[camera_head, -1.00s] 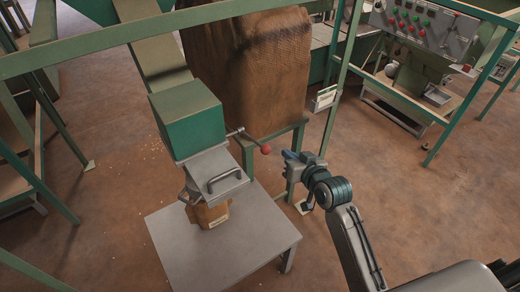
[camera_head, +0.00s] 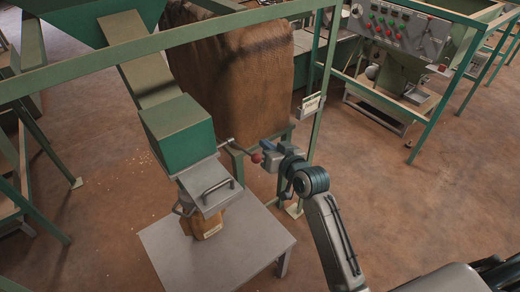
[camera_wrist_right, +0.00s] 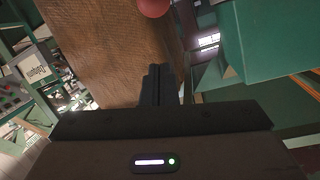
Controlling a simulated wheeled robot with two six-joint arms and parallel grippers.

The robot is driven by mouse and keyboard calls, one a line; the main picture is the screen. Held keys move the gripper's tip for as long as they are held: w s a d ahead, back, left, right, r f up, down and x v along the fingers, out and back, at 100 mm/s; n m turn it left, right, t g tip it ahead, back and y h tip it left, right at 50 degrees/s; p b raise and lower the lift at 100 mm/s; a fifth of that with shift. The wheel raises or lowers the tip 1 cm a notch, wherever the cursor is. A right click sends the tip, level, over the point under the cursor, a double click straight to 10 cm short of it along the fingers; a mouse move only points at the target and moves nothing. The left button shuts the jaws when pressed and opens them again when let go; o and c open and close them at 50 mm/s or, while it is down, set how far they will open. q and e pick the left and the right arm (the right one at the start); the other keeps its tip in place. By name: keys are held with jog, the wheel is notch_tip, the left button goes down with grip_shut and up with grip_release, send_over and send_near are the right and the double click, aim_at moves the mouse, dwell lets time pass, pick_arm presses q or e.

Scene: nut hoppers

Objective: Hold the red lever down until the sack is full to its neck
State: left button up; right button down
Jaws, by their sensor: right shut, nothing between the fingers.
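The red lever (camera_head: 256,158) is a thin rod with a red ball knob, sticking out to the right from the green spout box (camera_head: 178,133). The knob also shows at the top of the right wrist view (camera_wrist_right: 154,7). My right gripper (camera_head: 265,150) is shut and empty, with its tips right at the knob in the head view; I cannot tell whether they touch it. In the right wrist view the knob lies beyond the closed fingers (camera_wrist_right: 154,82). The brown sack (camera_head: 208,222) hangs under the grey spout on the metal table; its fill level is hidden. My left gripper is out of view.
The grey table (camera_head: 180,260) stands below the spout. A large brown burlap sheet (camera_head: 232,85) hangs behind the lever. A green post (camera_head: 322,90) with a small sign stands close behind my right gripper. Floor on the right is open.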

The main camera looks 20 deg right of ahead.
aim_at(260, 157)
jog(key=w+f+p, duration=0.1)
jog(key=w+a+f+p, duration=0.1)
jog(key=f, duration=0.1)
jog(key=shift+w+a+f, duration=0.1)
jog(key=shift+w+a, duration=0.1)
jog(key=shift+w, duration=0.2)
jog(key=shift+s+f, duration=0.35)
jog(key=shift+s, duration=0.1)
jog(key=shift+w+a+f, duration=0.1)
jog(key=shift+f, duration=0.05)
